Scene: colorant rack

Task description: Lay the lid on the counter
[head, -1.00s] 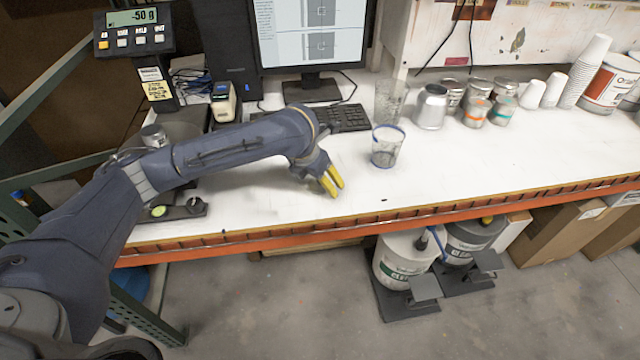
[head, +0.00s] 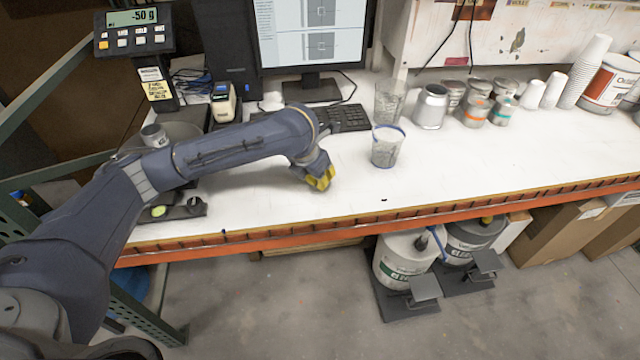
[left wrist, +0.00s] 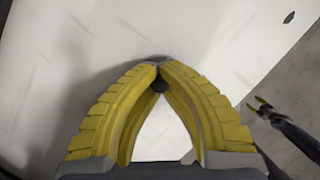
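I cannot make out a separate lid in either view. My left gripper (head: 321,180) is low over the bare white counter (head: 255,203), left of a clear cup. In the left wrist view (left wrist: 160,68) its yellow fingertips meet, with white counter showing between the bowed fingers. A small dark patch lies at the tips; I cannot tell whether it is shadow or an object. My right gripper (left wrist: 258,105) shows small in the left wrist view, its tips apart, beyond the counter edge over the floor. A small metal can (head: 155,135) stands at the scale, partly hidden by my arm.
The clear cup (head: 387,148) with a blue rim stands right of my left gripper. Another clear cup (head: 391,98), a keyboard (head: 349,118) and several cans (head: 431,108) are behind. Stacked white cups (head: 585,72) stand far right. The front right of the counter is clear.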

